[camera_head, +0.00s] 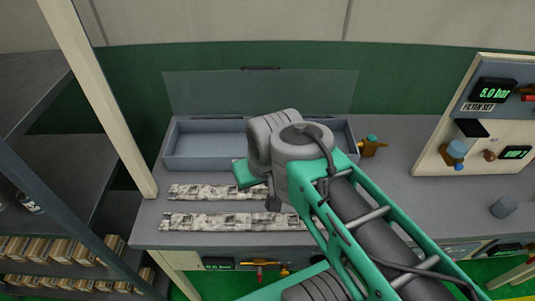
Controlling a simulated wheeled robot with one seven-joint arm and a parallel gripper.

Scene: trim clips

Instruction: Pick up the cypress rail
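Two long, mottled grey-white rails lie flat and roughly parallel on the grey bench (400,190). The far rail (212,191) lies just in front of the tray, and the near rail (225,222) is close to the bench's front edge. I cannot tell which, if either, is the cypress rail. My gripper (272,201) is over the right part of the rails, largely hidden by my grey and green arm. A small dark part of it shows near the far rail. Its fingers, and any contact with a rail, cannot be made out.
A grey open tray (200,160) with a raised clear lid (260,90) stands behind the rails. A brass fitting (372,146) is right of it. A gauge panel (480,125) and a grey knob (504,207) are at right. A post and shelves with boxes (60,250) bound the left.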

